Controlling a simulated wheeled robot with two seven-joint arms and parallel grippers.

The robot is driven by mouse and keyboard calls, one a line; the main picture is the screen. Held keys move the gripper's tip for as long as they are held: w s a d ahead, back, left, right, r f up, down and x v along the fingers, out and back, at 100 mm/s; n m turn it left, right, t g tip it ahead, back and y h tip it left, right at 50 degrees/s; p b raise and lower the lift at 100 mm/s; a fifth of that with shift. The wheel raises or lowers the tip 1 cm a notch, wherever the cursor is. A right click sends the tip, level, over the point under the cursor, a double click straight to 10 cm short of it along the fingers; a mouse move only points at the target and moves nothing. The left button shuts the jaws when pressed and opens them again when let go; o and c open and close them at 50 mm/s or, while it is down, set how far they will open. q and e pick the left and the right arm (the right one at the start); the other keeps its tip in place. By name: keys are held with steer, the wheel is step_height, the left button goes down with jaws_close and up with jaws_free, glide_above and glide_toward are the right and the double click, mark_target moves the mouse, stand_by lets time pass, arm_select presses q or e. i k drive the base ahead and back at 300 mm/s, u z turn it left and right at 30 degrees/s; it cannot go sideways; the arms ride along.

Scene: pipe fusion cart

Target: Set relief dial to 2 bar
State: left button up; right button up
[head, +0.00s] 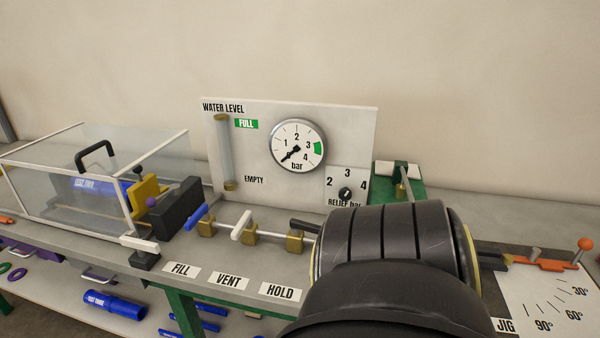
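The relief dial (346,194) is a small black round knob on the white panel (250,157), low at its right side. The numbers 2, 3 and 4 stand around it, with 2 at left, 3 on top and 4 at right, and "RELIEF bar" below. Its pointer is too small to read surely. A large black arm part of mine fills the lower middle right, just below the dial, and comes close to the label. Neither of my grippers can be seen; the arm part may hide one.
A pressure gauge (297,145) above the dial has its needle at lower left, below 1. Blue, white and black valve handles line the pipe above the FILL, VENT and HOLD labels. A clear box (60,190) stands left. An angle jig (550,290) lies right.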

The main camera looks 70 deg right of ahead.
mark_target(345, 194)
steer(key=i, duration=0.9)
steer(key=z, duration=2.05)
